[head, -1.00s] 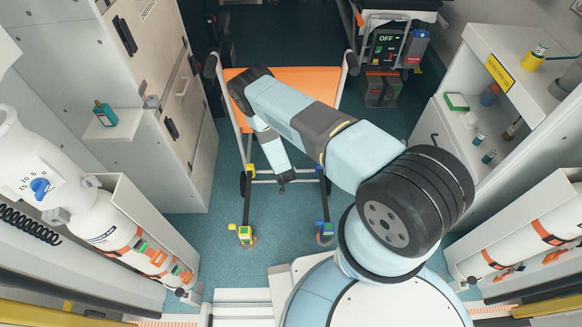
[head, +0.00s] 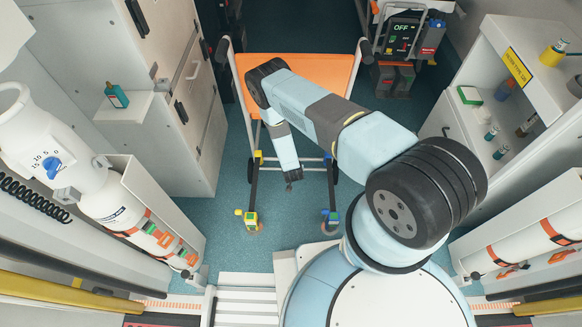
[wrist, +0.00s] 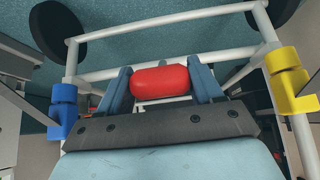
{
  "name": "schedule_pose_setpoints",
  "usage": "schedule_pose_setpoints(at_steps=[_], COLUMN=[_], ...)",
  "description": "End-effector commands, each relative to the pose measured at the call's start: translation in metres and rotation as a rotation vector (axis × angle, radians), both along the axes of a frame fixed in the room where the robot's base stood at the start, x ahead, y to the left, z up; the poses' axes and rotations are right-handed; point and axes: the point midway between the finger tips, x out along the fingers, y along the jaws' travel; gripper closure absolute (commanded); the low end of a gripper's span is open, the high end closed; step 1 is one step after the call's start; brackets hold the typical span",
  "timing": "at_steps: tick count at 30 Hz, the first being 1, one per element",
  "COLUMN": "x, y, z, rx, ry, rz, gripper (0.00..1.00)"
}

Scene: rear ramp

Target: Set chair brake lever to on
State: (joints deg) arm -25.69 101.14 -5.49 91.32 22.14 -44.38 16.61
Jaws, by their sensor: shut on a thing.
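The chair (head: 330,75) has an orange seat and a light tubular frame, and stands upright on the teal floor, partly behind my arm. Its front casters carry a yellow fitting (head: 251,218) at left and a blue fitting (head: 331,216) at right. In the wrist view, my gripper (wrist: 160,84) is shut on a red rounded grip (wrist: 160,80), one finger at each end. A blue collar (wrist: 62,108) and a yellow collar (wrist: 288,80) sit on the frame tubes at either side. The red grip is hidden in the head view; I cannot tell the lever's setting.
A white cylinder (head: 95,195) with a blue dial stands at left. Floor is clear around the front casters.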

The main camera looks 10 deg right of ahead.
Motion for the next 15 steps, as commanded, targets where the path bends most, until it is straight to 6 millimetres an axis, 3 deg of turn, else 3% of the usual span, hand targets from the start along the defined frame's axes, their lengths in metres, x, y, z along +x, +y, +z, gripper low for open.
schedule_pose_setpoints(at_steps=[7, 8, 15], x=[0.0006, 0.0006, 0.0009], y=[0.0023, 0.0023, 0.0007], z=[-0.0005, -0.0005, -0.0001], rx=[0.003, 0.003, 0.002], ry=[0.000, 0.000, 0.000], rz=[0.002, 0.002, 0.000], gripper=[0.89, 0.33, 0.13])
